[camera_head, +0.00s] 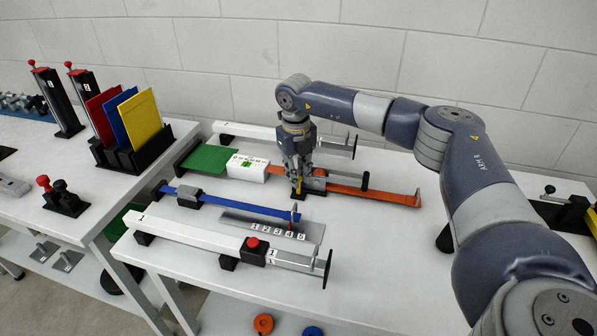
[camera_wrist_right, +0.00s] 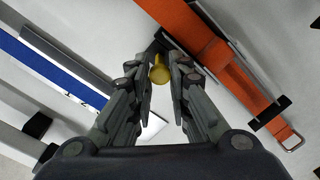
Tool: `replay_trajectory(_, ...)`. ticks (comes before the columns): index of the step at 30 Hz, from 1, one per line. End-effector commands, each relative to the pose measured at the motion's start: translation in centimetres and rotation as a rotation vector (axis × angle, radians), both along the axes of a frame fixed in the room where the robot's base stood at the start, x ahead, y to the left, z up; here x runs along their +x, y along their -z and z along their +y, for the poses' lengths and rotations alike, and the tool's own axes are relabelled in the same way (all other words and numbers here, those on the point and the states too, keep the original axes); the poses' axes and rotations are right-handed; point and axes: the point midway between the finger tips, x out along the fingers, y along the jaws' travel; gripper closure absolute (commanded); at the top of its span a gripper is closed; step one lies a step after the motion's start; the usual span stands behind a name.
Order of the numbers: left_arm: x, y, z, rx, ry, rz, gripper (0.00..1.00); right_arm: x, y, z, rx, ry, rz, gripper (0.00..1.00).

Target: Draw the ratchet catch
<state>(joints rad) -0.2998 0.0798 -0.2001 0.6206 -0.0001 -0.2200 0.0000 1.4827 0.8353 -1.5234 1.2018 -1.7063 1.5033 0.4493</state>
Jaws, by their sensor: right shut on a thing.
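My right gripper (camera_head: 299,187) reaches down over the orange strap (camera_head: 375,193) on the table. In the right wrist view the gripper (camera_wrist_right: 157,68) is shut on a small yellow knob (camera_wrist_right: 159,75), which sits between its fingertips. The knob appears to be the ratchet catch, on a dark stem beside the orange strap (camera_wrist_right: 238,85). The grey ratchet body (camera_head: 314,183) lies around the strap, partly hidden by the gripper. My left gripper is not in view.
A blue strap (camera_head: 250,207) and a numbered plate (camera_head: 275,228) lie in front. White rails (camera_head: 190,233) with end plates run at the front and back. A white box (camera_head: 247,168) stands left of the gripper. Coloured panels (camera_head: 143,118) stand on the left table.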

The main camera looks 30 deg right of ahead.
Motion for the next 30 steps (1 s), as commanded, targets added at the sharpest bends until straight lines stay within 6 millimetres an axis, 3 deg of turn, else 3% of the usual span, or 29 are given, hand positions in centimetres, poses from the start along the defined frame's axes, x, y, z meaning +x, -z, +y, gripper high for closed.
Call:
replay_trajectory(7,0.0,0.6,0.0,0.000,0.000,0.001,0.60,-0.8,0.3,1.0,-0.115,-0.006,-0.103,1.00)
replay_trajectory(30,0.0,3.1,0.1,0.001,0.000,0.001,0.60,-3.1,2.2,3.7,-0.106,-0.006,-0.087,1.00)
